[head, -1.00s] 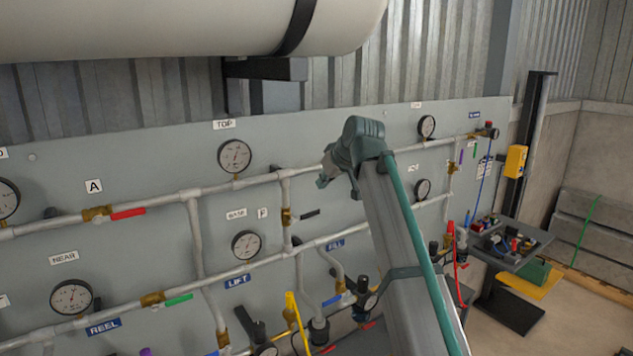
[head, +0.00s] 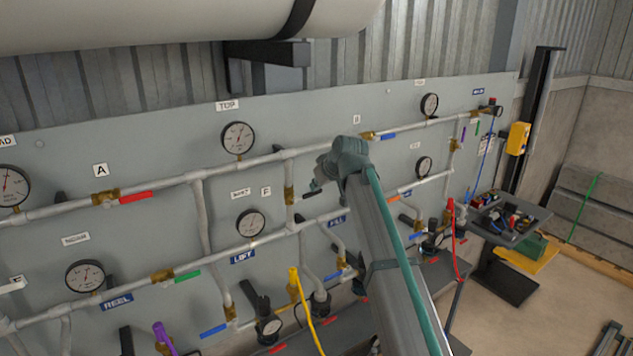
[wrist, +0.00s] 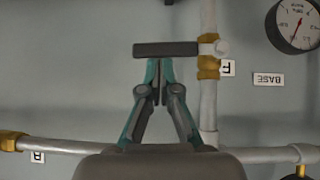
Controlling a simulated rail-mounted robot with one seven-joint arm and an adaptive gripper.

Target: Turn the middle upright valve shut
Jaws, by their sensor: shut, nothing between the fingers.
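The middle upright valve is a brass body (head: 289,195) on an upright pipe, beside the F label. Its dark lever points right, crosswise to the pipe, in the head view. In the wrist view, which is turned upside down, the brass body (wrist: 208,66) is right of my gripper, and the dark lever (wrist: 165,49) lies level across the pipe line, reaching left. My gripper (wrist: 157,84) is shut and empty, with its fingertips at the lever's lower edge in that picture. The lever hides the very tips, so I cannot tell contact. In the head view my arm's wrist partly covers the gripper.
The BASE gauge (head: 250,223) and the TOP gauge (head: 238,138) are left of the valve. A long upper pipe and a lower pipe run across the panel. Other levers include a red one (head: 136,198) and a green one (head: 187,277). A tool table (head: 525,235) stands at right.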

